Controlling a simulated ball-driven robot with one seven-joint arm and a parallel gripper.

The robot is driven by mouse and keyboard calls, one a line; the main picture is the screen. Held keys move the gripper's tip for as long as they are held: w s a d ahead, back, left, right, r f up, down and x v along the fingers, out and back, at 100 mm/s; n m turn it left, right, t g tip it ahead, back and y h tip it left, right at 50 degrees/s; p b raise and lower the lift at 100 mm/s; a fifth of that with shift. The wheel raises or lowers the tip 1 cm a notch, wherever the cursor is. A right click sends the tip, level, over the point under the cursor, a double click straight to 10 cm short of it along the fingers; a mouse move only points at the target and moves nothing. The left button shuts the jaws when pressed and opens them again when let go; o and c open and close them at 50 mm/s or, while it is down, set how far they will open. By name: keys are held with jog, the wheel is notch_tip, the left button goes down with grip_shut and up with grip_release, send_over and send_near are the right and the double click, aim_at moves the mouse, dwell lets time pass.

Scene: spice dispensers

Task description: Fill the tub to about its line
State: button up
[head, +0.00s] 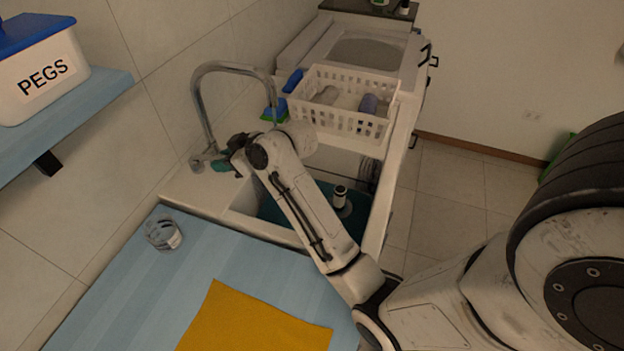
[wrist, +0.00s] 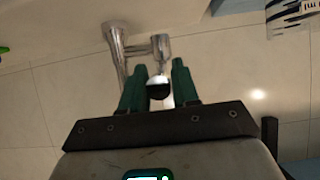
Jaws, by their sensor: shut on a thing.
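A teal tub (head: 270,208) sits in the sink; my arm crosses in front of it, and I cannot make out a fill line or water level. The grey tap (head: 203,105) rises behind the sink with a high curved spout. My gripper (head: 224,165) is at the tap's base, left of the sink. In the wrist view its green fingers (wrist: 159,68) are shut on the tap lever (wrist: 158,88), whose rounded end shows between them. The metal tap body (wrist: 116,45) shows just beyond. No water stream can be made out.
A white basket (head: 342,120) stands behind the sink. A small clear glass (head: 163,233) and a yellow cloth (head: 250,325) are on the blue counter. A PEGS box (head: 40,75) is on the left shelf (head: 75,110). A pale cylindrical thing (head: 341,200) stands in the sink area.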

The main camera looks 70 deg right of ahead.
jog(key=shift+w+r+p, duration=0.2)
jog(key=shift+r+p, duration=0.2)
jog(key=shift+r, duration=0.3)
jog(key=shift+w+r+p, duration=0.2)
jog(key=shift+r+p, duration=0.2)
jog(key=shift+r, duration=0.1)
jog(key=shift+w+r+p, duration=0.2)
jog(key=shift+r+p, duration=0.2)
jog(key=shift+r, duration=0.05)
jog(key=shift+f, duration=0.1)
dwell(6.2)
